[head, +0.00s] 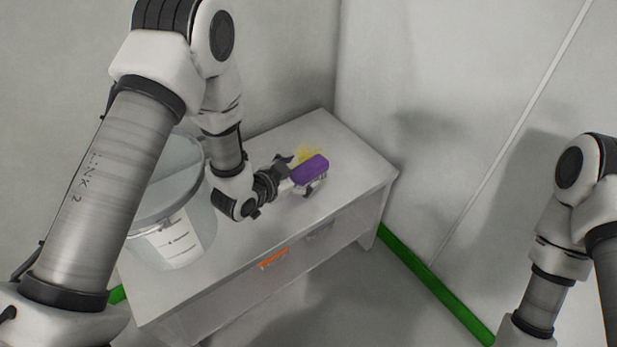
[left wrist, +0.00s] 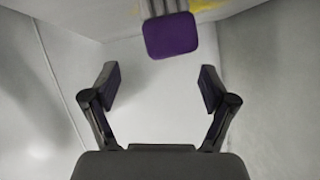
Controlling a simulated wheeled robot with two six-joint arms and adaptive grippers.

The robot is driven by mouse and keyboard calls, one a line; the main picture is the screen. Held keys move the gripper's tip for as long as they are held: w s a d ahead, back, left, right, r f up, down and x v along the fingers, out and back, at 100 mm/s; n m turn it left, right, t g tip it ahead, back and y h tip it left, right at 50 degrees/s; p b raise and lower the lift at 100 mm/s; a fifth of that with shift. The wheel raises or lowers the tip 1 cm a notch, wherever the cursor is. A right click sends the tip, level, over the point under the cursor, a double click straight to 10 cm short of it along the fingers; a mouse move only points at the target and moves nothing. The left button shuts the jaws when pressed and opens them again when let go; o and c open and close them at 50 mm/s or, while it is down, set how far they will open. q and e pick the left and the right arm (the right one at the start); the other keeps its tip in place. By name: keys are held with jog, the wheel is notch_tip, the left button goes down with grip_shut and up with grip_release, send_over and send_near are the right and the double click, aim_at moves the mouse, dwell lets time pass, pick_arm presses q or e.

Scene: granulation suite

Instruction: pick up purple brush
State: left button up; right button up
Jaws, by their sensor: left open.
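The purple brush (head: 310,169) lies on the white table near its back right part, with pale bristles or a pale edge showing beneath the purple block. My left gripper (head: 297,175) is at the brush in the head view, its fingers partly hidden by it. In the left wrist view, the purple end of the brush (left wrist: 171,35) is at the top, beyond the fingertips. My left gripper (left wrist: 158,84) is open there, with nothing between its fingers. My right arm shows at the right edge of the head view, but its gripper is out of the picture.
The white table (head: 350,170) stands in a corner against the walls. A large lidded bucket (head: 175,240) with a label stands on its left part, close to my left arm. A yellow patch (head: 309,150) lies behind the brush. An orange item (head: 273,258) shows below the tabletop.

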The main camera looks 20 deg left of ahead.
aim_at(305, 170)
pick_arm(q)
jog(key=w+f+b, duration=0.2)
jog(key=w+f, duration=0.1)
jog(key=shift+w+d, duration=0.3)
jog(key=shift+d, duration=0.1)
jog(key=shift+w+d, duration=0.15)
jog(key=shift+w, duration=0.2)
jog(key=c, duration=1.4)
jog(key=shift+r, duration=0.1)
